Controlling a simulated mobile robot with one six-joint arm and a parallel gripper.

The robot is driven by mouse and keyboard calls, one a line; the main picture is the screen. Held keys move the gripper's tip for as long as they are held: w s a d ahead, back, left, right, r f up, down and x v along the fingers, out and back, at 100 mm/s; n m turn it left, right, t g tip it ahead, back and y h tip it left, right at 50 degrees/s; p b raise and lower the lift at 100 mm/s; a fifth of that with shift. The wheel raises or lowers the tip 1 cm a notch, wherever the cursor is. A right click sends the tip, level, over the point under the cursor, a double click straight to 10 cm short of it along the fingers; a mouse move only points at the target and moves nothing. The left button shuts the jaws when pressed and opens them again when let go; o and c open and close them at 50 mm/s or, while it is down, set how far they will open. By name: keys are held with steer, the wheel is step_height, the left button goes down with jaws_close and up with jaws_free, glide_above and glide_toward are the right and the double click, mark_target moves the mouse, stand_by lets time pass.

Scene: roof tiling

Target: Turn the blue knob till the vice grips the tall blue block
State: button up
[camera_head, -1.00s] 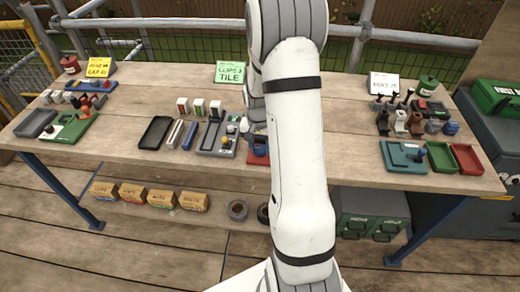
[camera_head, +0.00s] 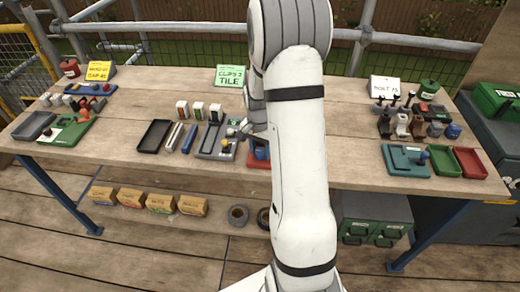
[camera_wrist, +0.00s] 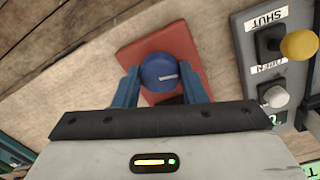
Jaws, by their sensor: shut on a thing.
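A round blue knob (camera_wrist: 159,72) with a pale mark sits on a red base (camera_wrist: 140,50) in the wrist view. The mark lies roughly crosswise, toward the knob's right. My gripper (camera_wrist: 160,80) has its blue fingers on both sides of the knob and is shut on it. In the head view the red base (camera_head: 258,163) is at the table's front edge, partly behind my arm, with a blue part (camera_head: 261,150) on it. I cannot tell whether that part is knob, block or finger. I cannot make out the tall blue block or the vice jaws clearly.
A grey box (camera_head: 212,148) with yellow and white knobs stands close left of the red base; its SHUT and OPEN labels show in the wrist view. A black tray (camera_head: 154,135) and bars lie farther left. A teal fixture (camera_head: 402,165) and green and red trays stand right.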

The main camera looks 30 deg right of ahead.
mark_target(259, 151)
steer(key=o, duration=1)
steer(key=shift+w+a+r+b, duration=0.1)
steer(key=shift+r+b, duration=0.05)
steer(key=shift+r, duration=1.85)
steer(key=shift+w+r+b, duration=0.1)
steer(key=shift+r+b, duration=0.05)
steer(key=shift+r, duration=1.8)
steer(key=shift+s+a+r, duration=0.15)
steer(key=shift+a+r, duration=0.05)
steer(key=shift+r, duration=0.05)
steer(key=s+a+r+n+t, duration=0.1)
steer(key=s+a+r+n, duration=0.2)
steer(key=s, duration=0.3)
steer(key=s+a+r+n+t, duration=0.1)
steer(key=s+a+r+n, duration=0.3)
steer(key=s+a, duration=0.2)
steer(key=s+a+r+n+t, duration=0.1)
steer(key=s+a+r+n, duration=0.2)
steer(key=s, duration=0.5)
steer(key=shift+a+r+n, duration=0.15)
steer(key=shift+a+n, duration=0.1)
steer(key=shift+a, duration=0.3)
steer(key=shift+a+r+n, duration=0.15)
steer(key=shift+a+n, duration=0.1)
steer(key=shift+a, duration=0.25)
